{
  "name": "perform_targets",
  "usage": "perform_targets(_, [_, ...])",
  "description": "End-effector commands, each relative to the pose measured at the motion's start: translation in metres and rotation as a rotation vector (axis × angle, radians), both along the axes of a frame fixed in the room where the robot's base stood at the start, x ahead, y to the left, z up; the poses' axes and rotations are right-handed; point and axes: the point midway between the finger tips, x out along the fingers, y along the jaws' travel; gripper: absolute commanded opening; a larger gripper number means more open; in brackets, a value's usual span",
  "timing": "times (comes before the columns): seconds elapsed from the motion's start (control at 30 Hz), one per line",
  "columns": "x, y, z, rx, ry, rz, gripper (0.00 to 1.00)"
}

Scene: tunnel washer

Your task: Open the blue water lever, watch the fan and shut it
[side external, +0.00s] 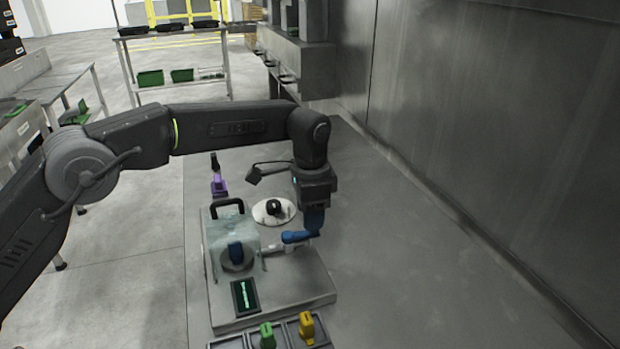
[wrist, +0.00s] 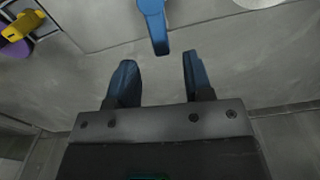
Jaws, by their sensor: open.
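The blue water lever (side external: 297,237) juts sideways from the right side of the washer unit on the grey base. In the wrist view the lever (wrist: 154,24) points down toward the gap between my fingertips. My gripper (side external: 315,218) is at the lever's right end; in the wrist view it is open and empty, with blue fingers (wrist: 158,60) apart. The lever's tip lies just beyond the fingertips there. A clear housing (side external: 222,222) with a black handle covers a dark blue part on a round grey disc (side external: 238,262); I cannot tell whether this is the fan.
A small dark display (side external: 245,296) with a green readout stands in front of the housing. Green (side external: 267,336) and yellow (side external: 306,327) pieces stand in trays at the near edge. A white disc with a black knob (side external: 273,209) lies behind. The bench at right is clear.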

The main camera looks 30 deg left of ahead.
Motion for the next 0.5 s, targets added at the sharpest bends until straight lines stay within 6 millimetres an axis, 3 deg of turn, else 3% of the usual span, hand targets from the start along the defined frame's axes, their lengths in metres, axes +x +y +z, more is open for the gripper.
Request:
perform_targets(0.1, [0.001,0.000,0.030,-0.003,-0.006,0.000,0.47])
perform_targets(0.3, [0.000,0.000,0.073,-0.003,-0.005,0.000,0.47])
perform_targets(0.5, [0.000,0.000,0.092,0.000,-0.001,0.000,0.47])
